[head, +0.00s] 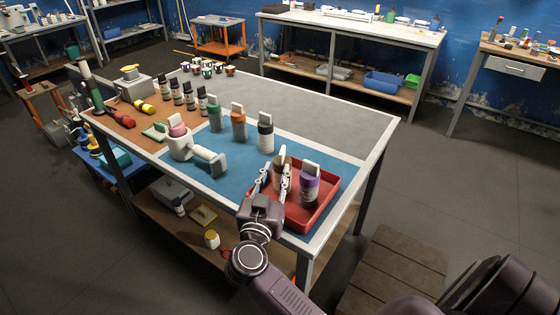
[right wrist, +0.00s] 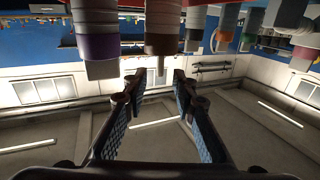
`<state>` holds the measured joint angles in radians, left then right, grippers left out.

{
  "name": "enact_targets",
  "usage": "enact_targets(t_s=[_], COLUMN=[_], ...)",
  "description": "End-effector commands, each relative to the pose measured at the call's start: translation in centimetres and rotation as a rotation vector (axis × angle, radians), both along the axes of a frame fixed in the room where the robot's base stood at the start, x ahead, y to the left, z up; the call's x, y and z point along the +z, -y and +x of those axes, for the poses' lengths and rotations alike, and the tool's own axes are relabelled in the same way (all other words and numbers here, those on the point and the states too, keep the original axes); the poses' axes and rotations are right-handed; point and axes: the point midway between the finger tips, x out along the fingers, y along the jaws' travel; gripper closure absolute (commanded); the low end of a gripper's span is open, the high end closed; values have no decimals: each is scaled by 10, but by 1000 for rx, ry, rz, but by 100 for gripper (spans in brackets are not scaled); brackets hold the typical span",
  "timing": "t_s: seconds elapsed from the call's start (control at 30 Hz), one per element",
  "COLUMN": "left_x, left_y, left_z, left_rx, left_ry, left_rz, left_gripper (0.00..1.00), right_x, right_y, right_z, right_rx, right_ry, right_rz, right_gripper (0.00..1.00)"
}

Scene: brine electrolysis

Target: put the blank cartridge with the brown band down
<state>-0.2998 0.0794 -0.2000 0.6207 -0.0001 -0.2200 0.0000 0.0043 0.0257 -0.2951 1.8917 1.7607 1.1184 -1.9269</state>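The blank cartridge with the brown band (head: 280,176) stands upright in the red tray (head: 326,211), left of a purple-banded cartridge (head: 309,188). My right gripper (head: 276,172) is at the brown cartridge, with one finger on either side of it in the head view. In the right wrist view, upside down, the fingers (right wrist: 159,77) are apart, with clear gaps beside the narrow end of the brown cartridge (right wrist: 162,44). The purple cartridge (right wrist: 97,45) shows to its left. The cartridge's base is hidden by the gripper and tray wall. My left gripper is not in view.
A white device (head: 207,158) with a pink-banded cartridge stands left. The grey tabletop at the back right is clear.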

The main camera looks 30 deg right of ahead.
Motion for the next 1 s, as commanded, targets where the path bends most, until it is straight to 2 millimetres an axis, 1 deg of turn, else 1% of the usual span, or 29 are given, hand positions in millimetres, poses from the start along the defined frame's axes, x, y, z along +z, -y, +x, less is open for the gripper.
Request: enact_targets(t_s=[0.03,0.2,0.33,0.57,0.67,0.77,0.8,0.87,0.9,0.93,0.97,1.0], left_x=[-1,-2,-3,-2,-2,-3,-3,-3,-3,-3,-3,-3], left_y=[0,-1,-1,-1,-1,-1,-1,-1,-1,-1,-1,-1], left_z=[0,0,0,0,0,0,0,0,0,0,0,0], left_rx=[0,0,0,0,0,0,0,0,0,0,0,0], left_ry=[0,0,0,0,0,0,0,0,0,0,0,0], left_rz=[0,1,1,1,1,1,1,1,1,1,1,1], left_gripper=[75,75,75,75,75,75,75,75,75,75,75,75], right_x=[-1,-1,0,1,10,33,44,58,61,60,54,36], right_y=[-8,-24,-29,-30,-31,-40,-49,-67,-84,-97,-111,-131], right_z=[-7,-24,-29,-30,-28,-22,-20,-15,-11,-7,-4,2], right_rx=[1,0,-1,0,19,90,141,245,331,399,469,565], right_ry=[-1,0,0,4,54,179,241,324,362,378,381,358], right_rz=[4,1,0,-2,-21,-70,-97,-139,-162,-175,-185,-191], right_gripper=[74,74,74,74,74,74,74,74,74,74,74,74])
